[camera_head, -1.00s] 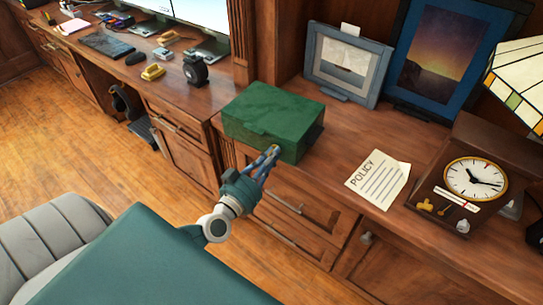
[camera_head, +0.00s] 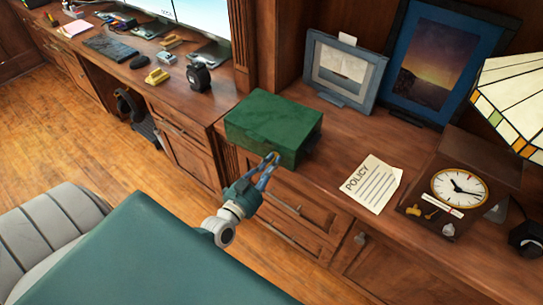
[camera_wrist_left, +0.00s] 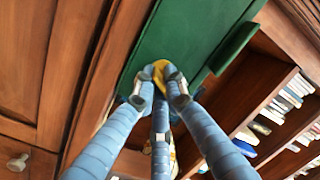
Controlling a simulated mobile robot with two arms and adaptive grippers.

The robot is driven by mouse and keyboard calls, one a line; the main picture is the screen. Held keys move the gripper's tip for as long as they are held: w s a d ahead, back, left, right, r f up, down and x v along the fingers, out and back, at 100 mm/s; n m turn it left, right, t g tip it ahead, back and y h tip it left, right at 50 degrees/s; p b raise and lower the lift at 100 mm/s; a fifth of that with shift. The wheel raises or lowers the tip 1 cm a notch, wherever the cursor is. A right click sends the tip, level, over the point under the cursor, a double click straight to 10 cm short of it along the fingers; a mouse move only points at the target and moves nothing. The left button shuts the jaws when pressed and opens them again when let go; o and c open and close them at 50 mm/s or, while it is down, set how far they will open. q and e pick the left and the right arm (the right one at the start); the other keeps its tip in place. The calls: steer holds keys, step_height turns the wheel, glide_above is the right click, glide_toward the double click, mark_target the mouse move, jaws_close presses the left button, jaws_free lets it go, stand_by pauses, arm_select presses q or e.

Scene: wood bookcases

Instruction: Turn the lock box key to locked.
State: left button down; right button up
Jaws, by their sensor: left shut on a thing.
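The green lock box (camera_head: 268,120) stands closed on the wooden counter, near the upright post. My left gripper (camera_head: 273,158) reaches up to its front face from below. In the left wrist view the gripper (camera_wrist_left: 160,84) is shut on a small yellow key (camera_wrist_left: 157,70) against the green box (camera_wrist_left: 185,35). The fingertips cover most of the key, so its angle and the lock are hard to tell. My right gripper is not in view.
A policy sheet (camera_head: 372,184) and a wooden clock (camera_head: 462,178) lie to the right on the counter. Two framed pictures stand behind. A desk with a tape dispenser (camera_head: 198,77) and monitors is at left. Cabinet doors and drawers are below the box.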

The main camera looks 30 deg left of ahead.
arm_select(q)
steer(key=m+p, duration=0.2)
steer(key=m, duration=0.1)
steer(key=shift+m, duration=0.3)
steer(key=m+p, duration=0.1)
steer(key=m, duration=0.1)
steer(key=shift+f+m, duration=0.1)
steer(key=shift+m, duration=0.3)
steer(key=m, duration=0.5)
steer(key=shift+f, duration=0.1)
steer(key=shift+m, duration=0.3)
steer(key=shift+a, duration=0.1)
steer(key=c, duration=1.8)
jaws_free()
steer(key=shift+c, duration=0.2)
